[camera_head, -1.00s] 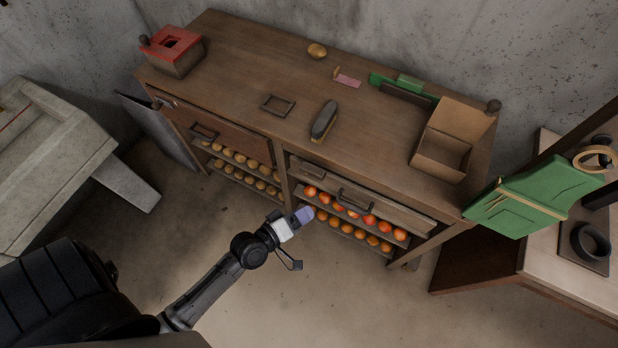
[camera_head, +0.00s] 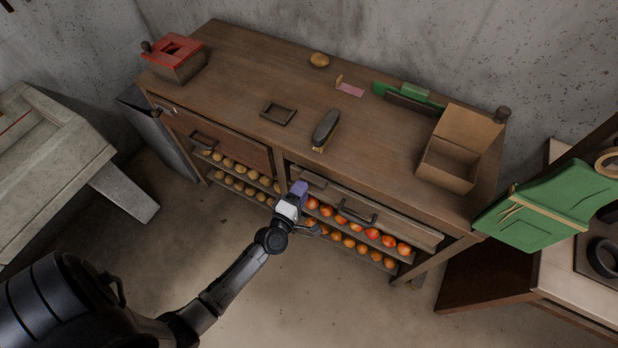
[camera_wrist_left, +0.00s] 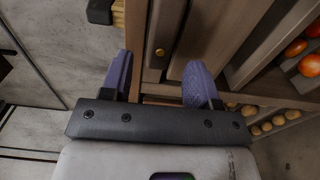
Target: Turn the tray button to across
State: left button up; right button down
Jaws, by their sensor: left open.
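The tray button appears to be the small wooden piece with a brass screw (camera_wrist_left: 159,52) in the left wrist view, on the bench front between my fingers. Its outline against the wood around it is hard to make out, so I cannot tell how it is turned. My left gripper (camera_head: 299,187) is open, its purple fingers in front of the bench front near the left end of the right-hand drawer. In the left wrist view the gripper (camera_wrist_left: 160,85) has one finger on each side of the wooden piece, with nothing visibly held. My right gripper is not in view.
Trays of red-orange apples (camera_head: 372,233) and brown potatoes (camera_head: 228,163) sit under the bench (camera_head: 235,65). A drawer handle (camera_head: 357,213) juts out to the right of my gripper. Bare floor lies in front.

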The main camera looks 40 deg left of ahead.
aim_at(309, 179)
pick_arm(q)
jog(key=shift+x, duration=2.65)
jog(key=c, duration=0.9)
